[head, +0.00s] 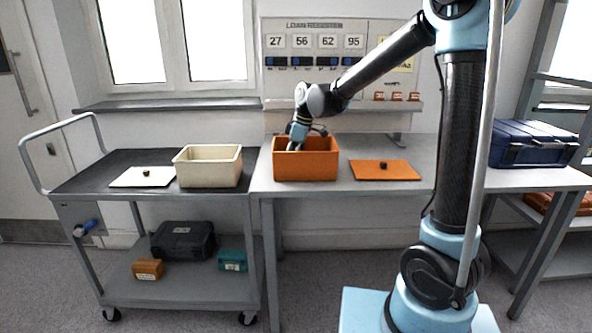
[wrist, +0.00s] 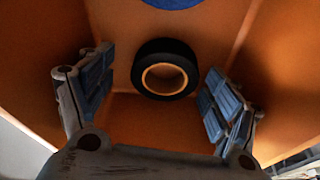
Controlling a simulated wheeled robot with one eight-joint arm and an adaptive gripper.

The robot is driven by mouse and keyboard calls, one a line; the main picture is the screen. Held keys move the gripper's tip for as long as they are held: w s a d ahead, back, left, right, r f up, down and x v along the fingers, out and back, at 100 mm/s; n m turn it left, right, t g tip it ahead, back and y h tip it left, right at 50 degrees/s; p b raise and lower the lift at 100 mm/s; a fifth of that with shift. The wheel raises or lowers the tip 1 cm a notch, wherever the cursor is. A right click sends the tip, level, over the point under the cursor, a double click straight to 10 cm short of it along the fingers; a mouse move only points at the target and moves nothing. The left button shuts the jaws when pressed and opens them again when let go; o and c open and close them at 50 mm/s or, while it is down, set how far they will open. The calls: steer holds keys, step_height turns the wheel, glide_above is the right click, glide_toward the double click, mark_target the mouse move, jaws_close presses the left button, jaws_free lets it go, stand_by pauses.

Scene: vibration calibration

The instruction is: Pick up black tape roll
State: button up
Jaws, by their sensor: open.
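The black tape roll (wrist: 165,49) lies inside the orange bin (head: 306,171), toward the far side in the wrist view. Its tan inner core shows. In the head view the bin wall hides the roll. My gripper (wrist: 155,95) is open and reaches down into the bin, with its two blue-padded fingers apart. In the wrist view the roll is seen between and a little beyond the fingertips, and no finger is seen touching it. In the head view my gripper (head: 296,146) is partly hidden by the bin's front wall.
Part of a blue object (wrist: 172,3) shows at the wrist view's top edge. The orange lid (head: 384,170) lies right of the bin. A cream bin (head: 208,167) and a pale lid (head: 143,177) rest on the cart at left. A blue case (head: 533,143) sits at right.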

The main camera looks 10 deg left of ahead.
steer(key=shift+f, duration=0.1)
steer(key=c, duration=1.1)
steer(key=shift+c, duration=0.2)
